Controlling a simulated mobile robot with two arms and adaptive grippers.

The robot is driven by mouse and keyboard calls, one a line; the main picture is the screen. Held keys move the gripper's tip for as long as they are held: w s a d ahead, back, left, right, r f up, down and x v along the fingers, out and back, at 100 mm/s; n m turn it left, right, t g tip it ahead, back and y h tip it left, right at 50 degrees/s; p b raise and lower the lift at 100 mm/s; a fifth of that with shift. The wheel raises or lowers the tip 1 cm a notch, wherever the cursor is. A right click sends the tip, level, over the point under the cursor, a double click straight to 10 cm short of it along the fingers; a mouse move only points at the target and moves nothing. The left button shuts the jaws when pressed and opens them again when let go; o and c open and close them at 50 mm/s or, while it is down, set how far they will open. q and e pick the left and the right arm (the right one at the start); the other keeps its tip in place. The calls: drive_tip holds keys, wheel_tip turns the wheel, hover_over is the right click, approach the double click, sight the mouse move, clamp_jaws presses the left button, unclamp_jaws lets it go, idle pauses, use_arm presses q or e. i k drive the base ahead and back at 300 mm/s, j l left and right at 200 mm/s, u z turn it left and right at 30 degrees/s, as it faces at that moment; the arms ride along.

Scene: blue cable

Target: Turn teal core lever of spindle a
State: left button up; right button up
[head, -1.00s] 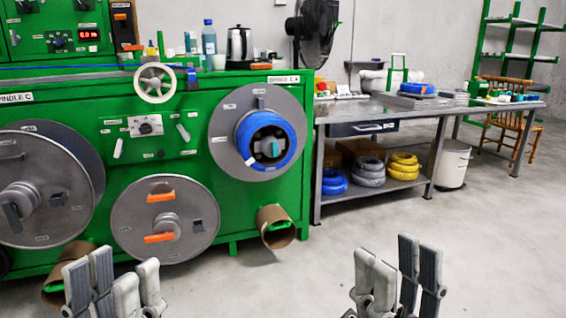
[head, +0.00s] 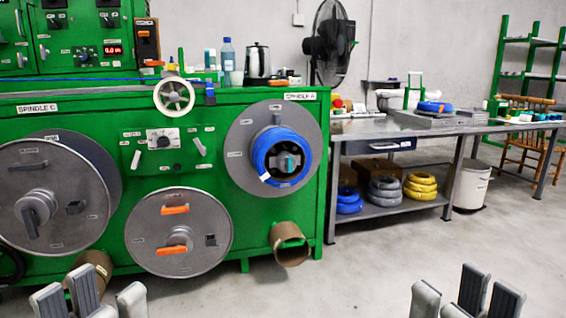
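Spindle A (head: 234,124) is the upper right grey disc on the green machine, under a "SPINDLE A" label. A blue cable coil (head: 262,160) sits around its core. The teal core lever (head: 290,163) shows at the middle of the core, inside the coil. My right gripper (head: 465,300) is low at the right, with its fingers spread and nothing between them. My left gripper (head: 92,302) is low at the left, fingers apart and empty. Both are well apart from the spindle, and their lower parts are cut off by the frame's bottom edge.
Spindle C (head: 90,180) is at the left, and a lower disc with orange levers (head: 175,209) is in the middle. A cardboard tube (head: 289,243) juts out below spindle A. A metal table (head: 360,128) with coils on its shelf stands at right. The floor in front is clear.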

sight(289, 164)
drive_tip(key=i+l, duration=0.55)
drive_tip(key=i, duration=0.15)
drive_tip(key=i+l, duration=0.55)
drive_tip(key=i+z, duration=0.05)
drive_tip(key=i, duration=0.05)
